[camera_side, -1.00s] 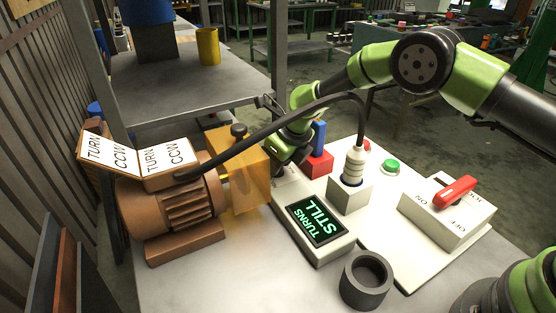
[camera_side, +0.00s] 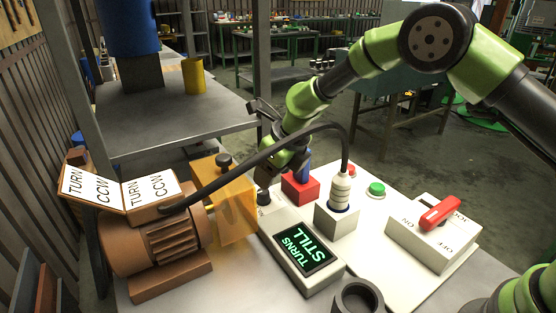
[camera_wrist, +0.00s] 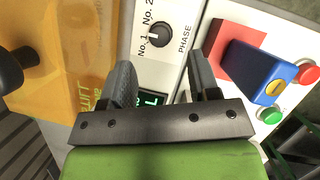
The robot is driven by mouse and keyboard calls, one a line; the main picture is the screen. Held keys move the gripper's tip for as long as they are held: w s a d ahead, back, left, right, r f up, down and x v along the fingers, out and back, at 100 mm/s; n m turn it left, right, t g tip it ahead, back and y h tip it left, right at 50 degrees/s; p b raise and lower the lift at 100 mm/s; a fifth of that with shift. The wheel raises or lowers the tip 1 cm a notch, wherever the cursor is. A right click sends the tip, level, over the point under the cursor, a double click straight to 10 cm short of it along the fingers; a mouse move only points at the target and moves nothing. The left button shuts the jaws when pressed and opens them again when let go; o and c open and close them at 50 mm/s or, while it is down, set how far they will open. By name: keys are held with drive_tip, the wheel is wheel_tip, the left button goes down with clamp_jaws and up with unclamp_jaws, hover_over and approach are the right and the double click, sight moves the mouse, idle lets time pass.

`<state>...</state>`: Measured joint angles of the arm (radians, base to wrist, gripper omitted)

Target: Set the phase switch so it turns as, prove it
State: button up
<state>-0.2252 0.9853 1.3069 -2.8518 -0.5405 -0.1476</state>
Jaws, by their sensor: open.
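The phase switch is a black knob (camera_wrist: 159,34) on a pale panel, labelled No.1, No.2 and PHASE. A pale mark on it seems to face the No.1 side. In the side view the dark knob (camera_side: 264,197) shows just below my gripper (camera_side: 278,172). In the wrist view my gripper (camera_wrist: 160,78) is open and empty, its fingers apart on either side of the space below the knob, not closed on it. The display (camera_side: 305,250) reads TURNS STILL. The brown motor (camera_side: 160,240) carries cards (camera_side: 125,190) reading TURN CCW.
A red block with a blue handle (camera_wrist: 258,72) is right of the knob, near green (camera_side: 376,190) and red buttons. An orange guard (camera_side: 222,195) is on the left. A plug with a cable (camera_side: 340,190) stands in front. A red lever (camera_side: 440,213) tops the ON/OFF box.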

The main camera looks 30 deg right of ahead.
sight(263, 196)
drive_tip(key=v, duration=0.3)
drive_tip(key=shift+s+r, duration=0.1)
drive_tip(key=shift+r, duration=0.2)
drive_tip(key=shift+d, duration=0.1)
drive_tip(key=w+f+n, duration=0.1)
drive_tip(key=f, duration=0.2)
drive_tip(key=w+a+f+n+y, duration=0.1)
drive_tip(key=f+n, duration=0.1)
drive_tip(key=f, duration=0.1)
drive_tip(key=w+f+n, duration=0.1)
drive_tip(key=f, duration=0.2)
drive_tip(key=shift+w+a+f+g, duration=0.15)
drive_tip(key=shift+w+a+g, duration=0.15)
drive_tip(key=shift+g, duration=0.1)
